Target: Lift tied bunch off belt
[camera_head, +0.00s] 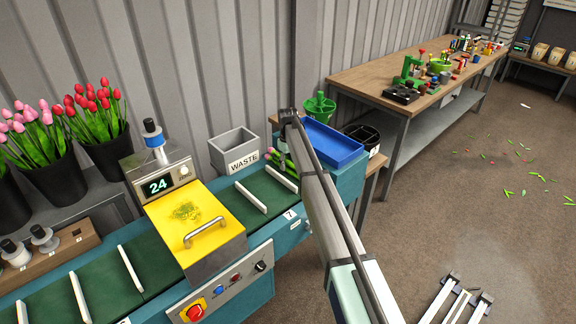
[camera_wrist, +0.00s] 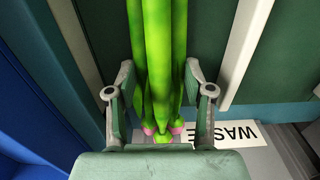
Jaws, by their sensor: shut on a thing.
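The bunch (camera_wrist: 158,60) shows as several bright green stems in the wrist view, with pink tulip heads at their lower end, partly hidden by my gripper. My gripper (camera_wrist: 163,88) is shut on the stems, one finger on each side. In the head view the bunch (camera_head: 281,160) shows as green stems and a little pink beside my arm's far end, over the right end of the green belt (camera_head: 264,189). My arm hides part of it there. The tie is not visible. I cannot tell whether the bunch touches the belt.
A grey WASTE bin (camera_head: 234,150) stands behind the belt. White dividers (camera_head: 251,197) cross the belt. A blue tray (camera_head: 332,141) sits right of the belt end, near a black bin (camera_head: 364,137). A yellow-covered machine (camera_head: 205,235) spans the belt at left.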

